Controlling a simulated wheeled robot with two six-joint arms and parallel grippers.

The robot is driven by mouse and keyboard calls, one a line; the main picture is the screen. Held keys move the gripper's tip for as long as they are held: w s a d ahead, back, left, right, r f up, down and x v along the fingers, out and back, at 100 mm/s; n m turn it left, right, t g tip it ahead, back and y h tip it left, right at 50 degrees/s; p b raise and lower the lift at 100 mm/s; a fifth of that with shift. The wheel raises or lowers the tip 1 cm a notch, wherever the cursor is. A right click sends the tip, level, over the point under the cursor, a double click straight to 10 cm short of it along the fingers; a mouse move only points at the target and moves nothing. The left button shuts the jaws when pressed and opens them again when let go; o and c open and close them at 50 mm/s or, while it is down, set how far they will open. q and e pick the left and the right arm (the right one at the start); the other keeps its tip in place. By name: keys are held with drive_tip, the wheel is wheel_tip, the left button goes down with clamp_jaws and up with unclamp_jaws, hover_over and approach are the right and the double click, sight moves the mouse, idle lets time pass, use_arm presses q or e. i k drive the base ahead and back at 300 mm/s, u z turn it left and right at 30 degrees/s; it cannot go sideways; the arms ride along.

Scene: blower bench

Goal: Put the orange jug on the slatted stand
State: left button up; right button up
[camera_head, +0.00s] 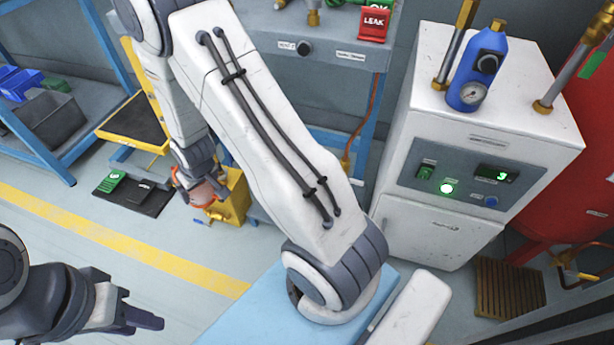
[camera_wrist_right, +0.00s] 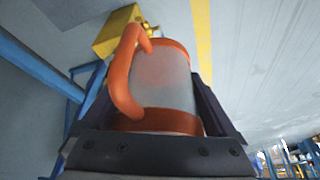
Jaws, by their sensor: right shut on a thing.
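The orange jug (camera_wrist_right: 163,90) has a pale, cloudy body with orange bands and a curved orange handle. In the right wrist view it sits between the two fingers of my right gripper (camera_wrist_right: 158,112), which is shut on it. In the head view the jug (camera_head: 205,192) is small and partly covered by that gripper (camera_head: 198,183), near a yellow box. The slatted stand (camera_head: 510,289) is brown and low, at the lower right beside the white cabinet, with its visible top bare. My left gripper (camera_head: 132,314) is at the lower left, away from both; its opening is unclear.
A white cabinet (camera_head: 440,225) with a blue bottle (camera_head: 478,75) on top stands left of the slatted stand. A red tank (camera_head: 585,165) is behind the stand. The yellow box (camera_head: 234,196) is on the floor by the jug. A light blue surface (camera_head: 240,318) lies at the bottom.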

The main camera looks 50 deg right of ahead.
sight(517, 290)
drive_tip(key=k, duration=0.95)
drive_tip(key=u, duration=1.2)
drive_tip(key=i, duration=1)
drive_tip(key=z, duration=3.5)
drive_tip(key=i, duration=0.5)
drive_tip(key=z, duration=0.05)
